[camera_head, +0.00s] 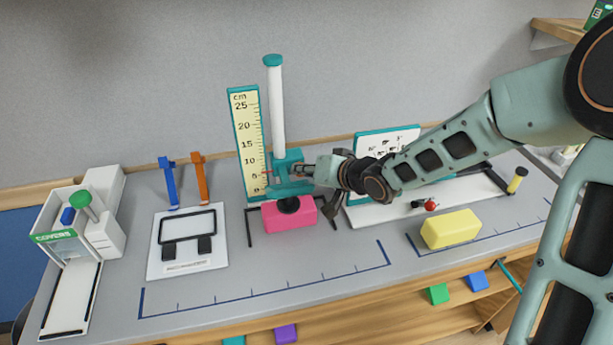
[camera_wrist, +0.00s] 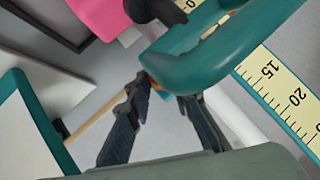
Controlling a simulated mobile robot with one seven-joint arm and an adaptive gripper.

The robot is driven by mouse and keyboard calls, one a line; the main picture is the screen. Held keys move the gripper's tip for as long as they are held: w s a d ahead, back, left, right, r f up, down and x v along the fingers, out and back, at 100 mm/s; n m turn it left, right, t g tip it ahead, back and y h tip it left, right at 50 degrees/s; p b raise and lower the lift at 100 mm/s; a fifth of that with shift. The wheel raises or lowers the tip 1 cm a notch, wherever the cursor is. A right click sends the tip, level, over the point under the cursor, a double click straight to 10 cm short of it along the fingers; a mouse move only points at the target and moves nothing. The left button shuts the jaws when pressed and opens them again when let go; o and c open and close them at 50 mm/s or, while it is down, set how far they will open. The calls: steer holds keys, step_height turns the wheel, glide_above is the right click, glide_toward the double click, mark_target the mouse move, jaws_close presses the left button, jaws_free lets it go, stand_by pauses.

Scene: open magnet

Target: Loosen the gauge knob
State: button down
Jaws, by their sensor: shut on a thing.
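The gauge has a yellow cm ruler (camera_head: 246,130), a white post (camera_head: 277,110) and a teal carriage (camera_head: 285,170) low on the post. The ruler (camera_wrist: 285,98) and the carriage (camera_wrist: 215,60) also show in the wrist view. My gripper (camera_head: 302,170) is at the carriage's right side. In the wrist view my gripper (camera_wrist: 165,95) has its fingers on either side of a small part with teal and orange on it, the gauge knob (camera_wrist: 158,88), and is shut on it. The fingers hide most of the knob. A black round pad (camera_head: 289,204) is below the carriage, at a pink block (camera_head: 289,218).
A yellow block (camera_head: 450,229) lies right of centre. A white board with a black frame (camera_head: 188,240), blue and orange stands (camera_head: 168,182) and a covers dispenser (camera_head: 75,235) are at the left. The front middle of the table is clear.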

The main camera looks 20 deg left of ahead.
steer(key=shift+a+n+t+h+b, duration=0.25)
steer(key=shift+n+h+b, duration=0.35)
steer(key=shift+b, duration=0.6)
steer(key=shift+d+r, duration=0.1)
steer(key=c, duration=2)
jaws_free()
steer(key=shift+d+p, duration=0.1)
steer(key=shift+p, duration=0.35)
